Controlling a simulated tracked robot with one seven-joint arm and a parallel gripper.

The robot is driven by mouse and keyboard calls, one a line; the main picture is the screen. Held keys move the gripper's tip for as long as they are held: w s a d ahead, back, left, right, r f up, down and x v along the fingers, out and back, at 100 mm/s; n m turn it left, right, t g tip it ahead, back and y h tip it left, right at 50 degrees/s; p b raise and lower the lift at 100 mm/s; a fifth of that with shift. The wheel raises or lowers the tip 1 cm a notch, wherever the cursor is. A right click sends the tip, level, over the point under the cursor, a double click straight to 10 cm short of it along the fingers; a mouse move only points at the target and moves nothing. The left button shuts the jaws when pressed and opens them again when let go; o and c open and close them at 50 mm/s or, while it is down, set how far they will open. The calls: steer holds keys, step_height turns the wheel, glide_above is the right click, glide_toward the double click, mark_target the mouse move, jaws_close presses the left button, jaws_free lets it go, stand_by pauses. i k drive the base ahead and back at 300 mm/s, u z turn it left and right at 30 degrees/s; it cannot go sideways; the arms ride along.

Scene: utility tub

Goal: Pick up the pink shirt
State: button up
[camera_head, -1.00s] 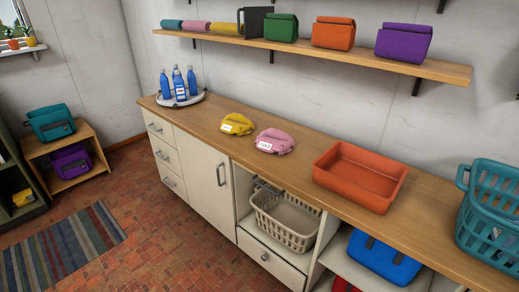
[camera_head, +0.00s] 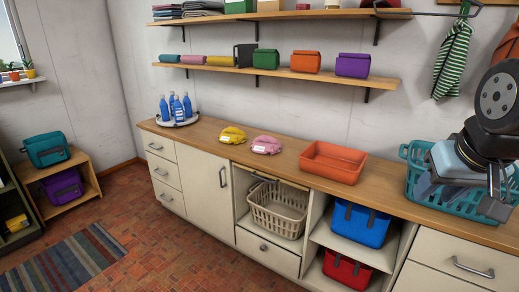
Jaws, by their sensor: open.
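The pink shirt (camera_head: 267,145) lies folded on the wooden counter, with a white label on its front. A similar yellow folded piece (camera_head: 232,135) with a label lies just to its left, a small gap apart. My gripper (camera_head: 460,192) is at the right, in front of or over the teal basket; how far apart they are I cannot tell. It is open, appears empty, and is well to the right of the pink shirt. My arm hides part of the basket.
An orange tray (camera_head: 333,170) stands right of the shirt, between it and the teal basket (camera_head: 410,153). Blue bottles (camera_head: 179,108) stand on a round tray (camera_head: 177,121) at the left. A wall shelf (camera_head: 300,76) with bags runs above. The counter in front of the shirt is clear.

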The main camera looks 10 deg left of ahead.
mark_target(263, 144)
steer(key=u, duration=0.3)
steer(key=i, duration=1.1)
steer(key=u, duration=2.9)
steer(key=i, duration=1.6)
steer(key=z, duration=0.6)
